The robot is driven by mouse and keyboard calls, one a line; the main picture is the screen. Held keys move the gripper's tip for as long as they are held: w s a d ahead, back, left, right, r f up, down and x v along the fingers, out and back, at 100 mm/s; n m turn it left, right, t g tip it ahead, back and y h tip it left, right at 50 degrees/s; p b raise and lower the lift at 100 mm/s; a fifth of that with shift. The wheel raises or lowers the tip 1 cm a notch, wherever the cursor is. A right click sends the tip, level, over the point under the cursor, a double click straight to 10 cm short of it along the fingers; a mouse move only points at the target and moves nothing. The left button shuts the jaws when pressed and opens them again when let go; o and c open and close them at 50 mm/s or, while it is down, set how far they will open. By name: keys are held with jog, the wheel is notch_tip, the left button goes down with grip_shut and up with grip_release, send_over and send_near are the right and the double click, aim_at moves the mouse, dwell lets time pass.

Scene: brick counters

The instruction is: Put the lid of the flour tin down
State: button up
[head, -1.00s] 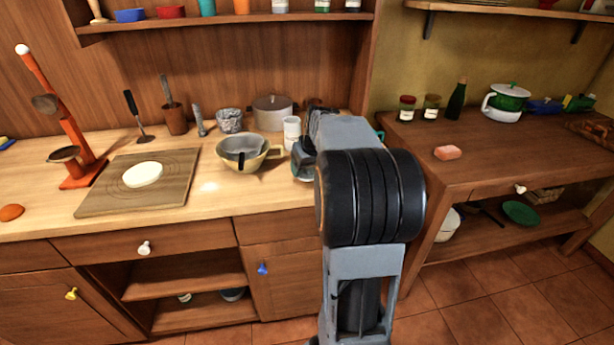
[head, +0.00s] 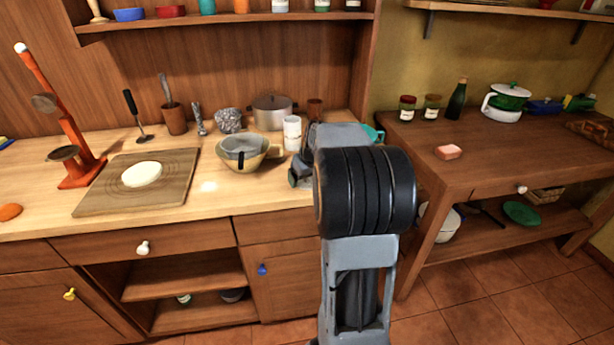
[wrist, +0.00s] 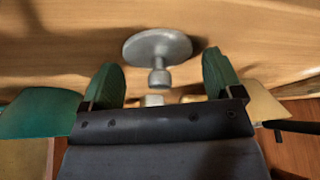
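A grey round lid with a knob (wrist: 158,48) shows in the wrist view, apparently lying on the wooden counter. My gripper (wrist: 162,80) is open, its two green-padded fingers spread wide with the knob in the gap between them. Neither finger appears to touch the lid. In the head view my gripper (head: 294,178) is low over the counter, right of the yellow bowl, mostly hidden by my arm. The lid is not visible there. I cannot make out the flour tin for certain; a teal object (head: 375,133) is partly hidden behind my arm.
A grey pot (head: 270,110) is behind. A cutting board (head: 105,200) lies farther left. A second brown table (head: 500,150) stands right.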

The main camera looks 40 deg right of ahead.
jog(key=shift+o, duration=0.4)
jog(key=shift+s+r, duration=0.1)
jog(key=shift+r, duration=0.3)
jog(key=d+p+v, duration=0.1)
jog(key=v, duration=1)
jog(key=s+a+f, duration=0.3)
jog(key=s+a, duration=0.1)
jog(key=a, duration=0.4)
jog(key=s+a+f+n+g, duration=0.1)
jog(key=s+a+f, duration=0.3)
jog(key=a, duration=0.3)
jog(key=s+a+f, duration=0.3)
jog(key=s+a, duration=0.2)
jog(key=a, duration=0.3)
jog(key=shift+s+a+f+y, duration=0.2)
jog(key=shift+a+f+y, duration=0.1)
jog(key=shift+f, duration=0.05)
